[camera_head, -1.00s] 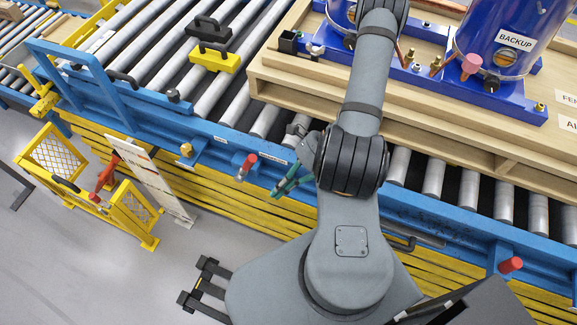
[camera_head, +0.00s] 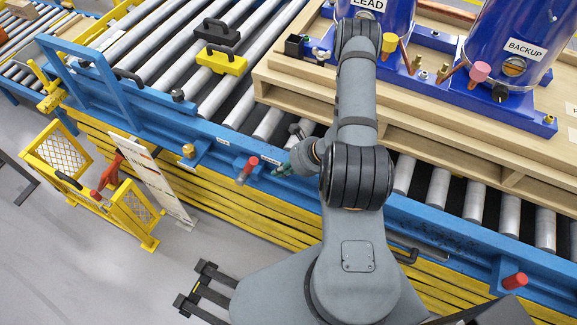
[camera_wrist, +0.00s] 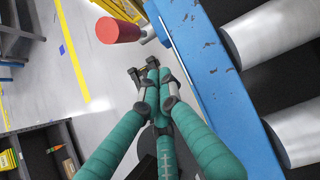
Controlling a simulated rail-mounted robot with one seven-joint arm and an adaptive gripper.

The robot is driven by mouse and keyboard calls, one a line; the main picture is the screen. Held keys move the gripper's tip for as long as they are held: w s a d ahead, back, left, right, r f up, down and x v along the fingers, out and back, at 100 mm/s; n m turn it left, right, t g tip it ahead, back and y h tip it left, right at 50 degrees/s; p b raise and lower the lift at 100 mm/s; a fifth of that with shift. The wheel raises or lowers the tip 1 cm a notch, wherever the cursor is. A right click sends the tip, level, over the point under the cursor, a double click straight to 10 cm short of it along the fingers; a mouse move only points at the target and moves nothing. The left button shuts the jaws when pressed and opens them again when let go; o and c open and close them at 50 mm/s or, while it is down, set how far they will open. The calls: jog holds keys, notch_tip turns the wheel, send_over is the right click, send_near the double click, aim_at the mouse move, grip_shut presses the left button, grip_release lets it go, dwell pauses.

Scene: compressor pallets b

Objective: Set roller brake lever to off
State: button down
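A lever with a red cylindrical grip (camera_head: 247,168) sticks out from the front of the blue roller rail in the head view. A small white label is on the rail near it. The red grip (camera_wrist: 118,29) is at the top of the wrist view, on a grey stem by the blue rail. I cannot read which setting it is at. My gripper (camera_head: 280,170) is just right of this lever, apart from it. In the wrist view its green fingers (camera_wrist: 150,72) come together at the tips, with nothing seen between them.
Another red-gripped lever (camera_head: 515,281) is on the rail at lower right. A wooden pallet (camera_head: 430,125) carries blue compressors above my arm. A yellow cage (camera_head: 130,210) with a red handle and a leaning white sign (camera_head: 155,180) stand at left.

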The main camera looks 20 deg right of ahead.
aim_at(247, 171)
jog(key=w+a+p, duration=0.2)
jog(key=w+a, duration=0.1)
jog(key=shift+a+r+p, duration=0.1)
jog(key=shift+a+p, duration=0.15)
jog(key=shift+p, duration=0.05)
jog(key=shift+w+r, duration=0.1)
